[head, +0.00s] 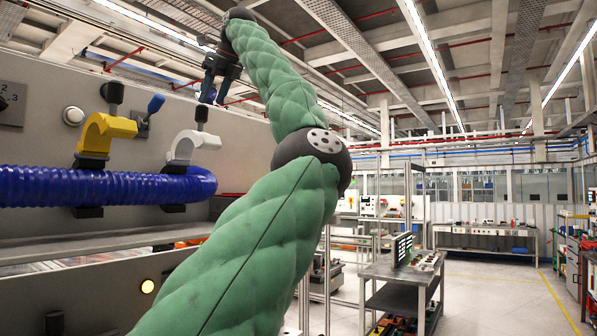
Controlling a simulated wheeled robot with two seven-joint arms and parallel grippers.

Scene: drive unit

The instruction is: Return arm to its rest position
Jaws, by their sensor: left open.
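My left arm, in a green quilted cover, rises from the bottom of the head view and bends up and to the left. My left gripper (214,88) is at its upper end, small and dark, with its fingers pointing down. It is open, and I see nothing held between the fingers. My right gripper is not in view.
The grey panel (48,130) fills the left side. A blue ribbed hose (100,187) runs along it by a yellow clamp (108,132) and a white clamp (192,145). A cart (396,273) stands at the lower right, with open floor (490,300) beyond.

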